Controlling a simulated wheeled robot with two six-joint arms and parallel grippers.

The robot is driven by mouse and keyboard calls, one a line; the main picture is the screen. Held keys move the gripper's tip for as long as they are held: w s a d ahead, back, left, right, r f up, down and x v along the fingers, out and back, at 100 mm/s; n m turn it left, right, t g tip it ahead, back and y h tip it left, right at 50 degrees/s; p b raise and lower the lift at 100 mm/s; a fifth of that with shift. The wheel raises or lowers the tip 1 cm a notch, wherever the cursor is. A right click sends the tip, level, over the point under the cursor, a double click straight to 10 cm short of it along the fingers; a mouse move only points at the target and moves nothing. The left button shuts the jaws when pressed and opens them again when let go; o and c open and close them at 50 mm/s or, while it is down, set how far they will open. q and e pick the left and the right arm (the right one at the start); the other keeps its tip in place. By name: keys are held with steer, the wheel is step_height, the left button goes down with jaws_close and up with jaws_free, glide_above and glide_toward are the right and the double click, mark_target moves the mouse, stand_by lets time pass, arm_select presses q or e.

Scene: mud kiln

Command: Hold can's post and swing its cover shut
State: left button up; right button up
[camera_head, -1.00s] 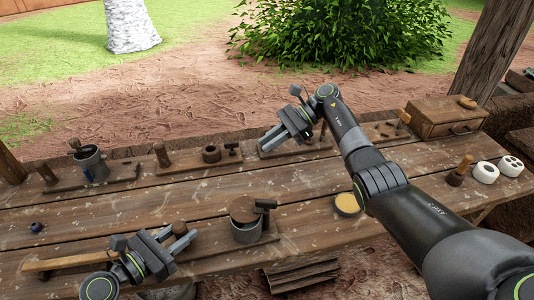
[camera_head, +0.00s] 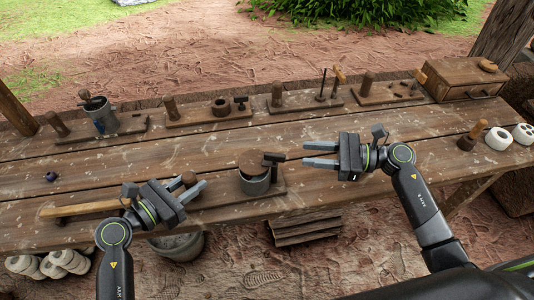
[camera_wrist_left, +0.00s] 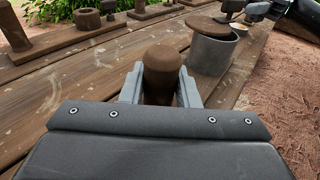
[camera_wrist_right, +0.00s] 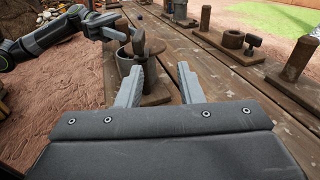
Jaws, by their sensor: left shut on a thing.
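The metal can (camera_head: 255,184) stands on its low wooden board near the table's front edge. Its round brown cover (camera_head: 252,162) sits high at the rim and looks partly off it; the left wrist view (camera_wrist_left: 208,27) shows a gap. A dark block-like handle (camera_head: 273,160) sticks up at the cover's right. The round-topped wooden post (camera_wrist_left: 163,62) is left of the can. My left gripper (camera_head: 194,192) is shut around this post. My right gripper (camera_head: 307,155) is open and empty, just right of the can, fingers pointing left toward the handle.
A wooden-handled tool (camera_head: 85,209) lies at the front left. Several boards with posts and fittings line the back edge, with another metal can (camera_head: 102,118) at the left. A wooden drawer box (camera_head: 464,78) is at the back right. The table's middle is mostly clear.

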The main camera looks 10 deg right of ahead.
mark_target(267, 159)
steer(key=shift+m+t+y, duration=0.3)
steer(key=shift+m, duration=0.1)
steer(key=a, duration=0.7)
steer(key=a+r, duration=0.1)
steer(key=a, duration=0.3)
steer(key=shift+w+a, duration=0.2)
steer(key=shift+w, duration=0.2)
jaws_close()
